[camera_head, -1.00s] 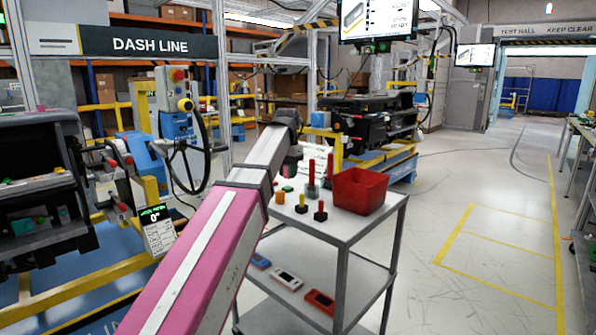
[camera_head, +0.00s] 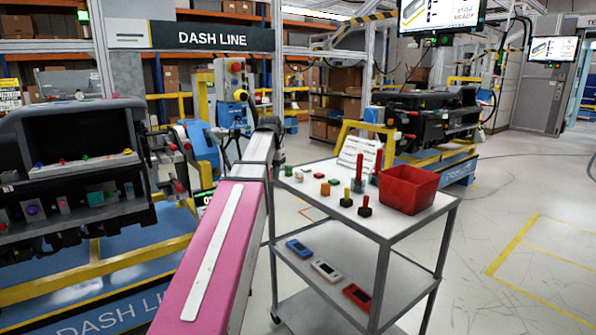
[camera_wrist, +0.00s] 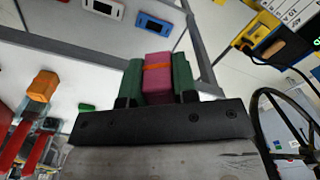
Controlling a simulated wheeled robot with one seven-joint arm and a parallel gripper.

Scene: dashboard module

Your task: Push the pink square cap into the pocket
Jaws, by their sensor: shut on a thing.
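My gripper (camera_wrist: 158,62) shows in the wrist view with its two green fingers closed on either side of a pink block-shaped cap (camera_wrist: 157,85) with an orange stripe across it. In the head view my arm reaches forward and hides the gripper and the cap. The dashboard module (camera_head: 75,130) stands at the left of the head view, apart from my arm. It has a shelf with small coloured parts and a lower row of several small fittings. I cannot tell which opening is the pocket for the cap.
A grey cart (camera_head: 395,225) stands right of my arm, with a red bin (camera_head: 408,190), several coloured pegs and blocks on top, and small devices below. A blue and yellow stand (camera_head: 95,270) carries the dashboard. Clear floor (camera_head: 520,215) lies at the right.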

